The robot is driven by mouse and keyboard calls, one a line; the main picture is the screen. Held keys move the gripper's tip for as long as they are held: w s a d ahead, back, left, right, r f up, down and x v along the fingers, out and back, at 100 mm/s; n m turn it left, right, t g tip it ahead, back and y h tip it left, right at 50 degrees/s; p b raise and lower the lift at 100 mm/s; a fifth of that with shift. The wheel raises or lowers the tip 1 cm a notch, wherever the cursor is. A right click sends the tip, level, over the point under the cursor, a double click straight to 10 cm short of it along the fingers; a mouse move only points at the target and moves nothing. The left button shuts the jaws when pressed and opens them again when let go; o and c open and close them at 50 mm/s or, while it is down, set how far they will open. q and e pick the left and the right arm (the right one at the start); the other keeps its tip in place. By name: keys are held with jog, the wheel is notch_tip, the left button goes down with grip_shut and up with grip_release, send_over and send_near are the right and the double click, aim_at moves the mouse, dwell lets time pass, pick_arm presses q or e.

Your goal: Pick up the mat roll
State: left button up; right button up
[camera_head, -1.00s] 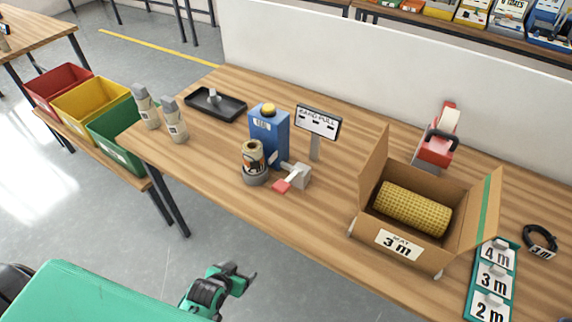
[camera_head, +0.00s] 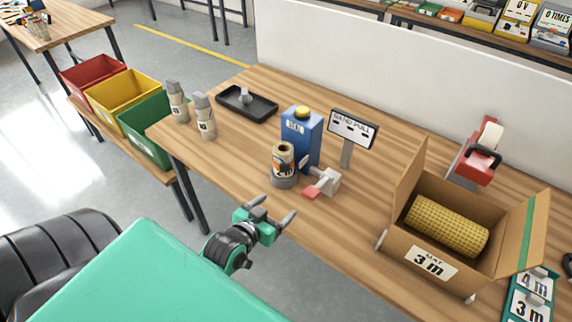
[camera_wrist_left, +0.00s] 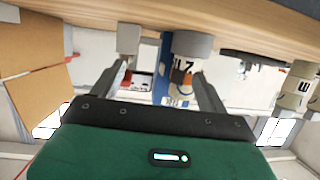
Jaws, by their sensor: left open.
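The mat roll (camera_head: 447,225) is a yellow, textured cylinder. It lies in an open cardboard box (camera_head: 432,262) marked "3 m" at the right part of the table in the head view. My left gripper (camera_head: 276,208) is open and empty, in front of the table's front edge and well to the left of the box. In the left wrist view, the open fingers (camera_wrist_left: 163,75) have nothing between them; a blue carton (camera_wrist_left: 170,55) and a can stand beyond. A cardboard surface shows at that view's left edge. My right gripper is not seen.
On the table (camera_head: 240,162) stand a blue carton (camera_head: 301,138), a can (camera_head: 284,165), a red-ended clamp-like device (camera_head: 323,184), a sign (camera_head: 352,128), two bottles, a black tray (camera_head: 246,104) and a red dispenser (camera_head: 475,160). Numbered cards (camera_head: 530,293) lie right of the box.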

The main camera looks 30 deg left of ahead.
aim_at(279, 160)
pick_arm(q)
jog(key=w+a+r+n+t+y, duration=0.1)
jog(key=w+a+r+t+y, duration=0.1)
jog(key=a+r+t, duration=0.25)
jog(key=shift+g, duration=0.45)
jog(key=w, duration=0.2)
jog(key=w+a+p, duration=0.1)
jog(key=w, duration=0.5)
jog(key=shift+a+p, duration=0.2)
jog(key=shift+p, duration=0.2)
jog(key=shift+w+a+f+p, duration=0.15)
jog(key=shift+w+p, duration=0.15)
jog(key=shift+w, duration=0.55)
jog(key=shift+w+a+p, duration=0.2)
jog(key=shift+w+p, duration=0.1)
jog(key=shift+w, duration=0.6)
jog(key=shift+w+a+f+p, duration=0.15)
jog(key=shift+w+p, duration=0.15)
jog(key=shift+w, duration=0.55)
jog(key=shift+r, duration=0.1)
jog(key=c, duration=1.3)
jog(key=shift+r, duration=0.1)
